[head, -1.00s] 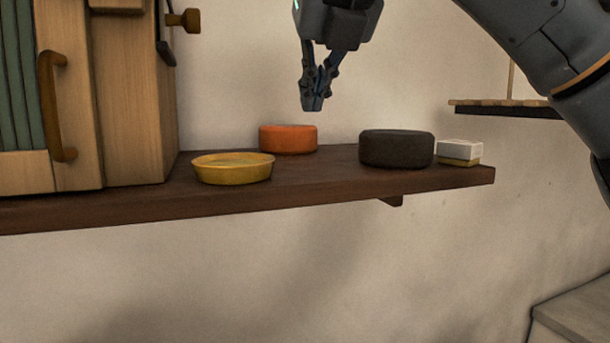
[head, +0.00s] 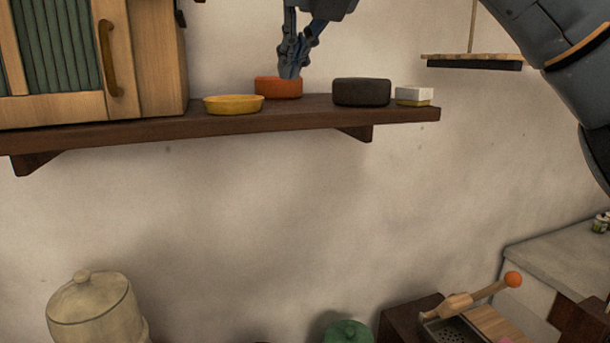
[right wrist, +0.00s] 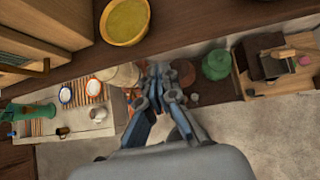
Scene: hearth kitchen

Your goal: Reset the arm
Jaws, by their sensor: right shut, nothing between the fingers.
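My right gripper (head: 289,72) hangs at the top of the head view, fingers pointing down and closed together with nothing between them. Its tips overlap the upper edge of an orange round dish (head: 278,88) on the dark wooden shelf (head: 220,124); I cannot tell whether they touch. In the right wrist view the closed fingers (right wrist: 158,72) show in the middle, empty, with the yellow bowl (right wrist: 124,20) on the shelf above them. My left gripper is in neither view.
The shelf also holds a dark round container (head: 361,92) and a small white-and-yellow box (head: 414,96). A wooden cabinet (head: 145,60) stands at left. Below are a pale lidded jar (head: 92,308), a green lid (head: 347,333) and a grater (head: 446,328). The wall between is bare.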

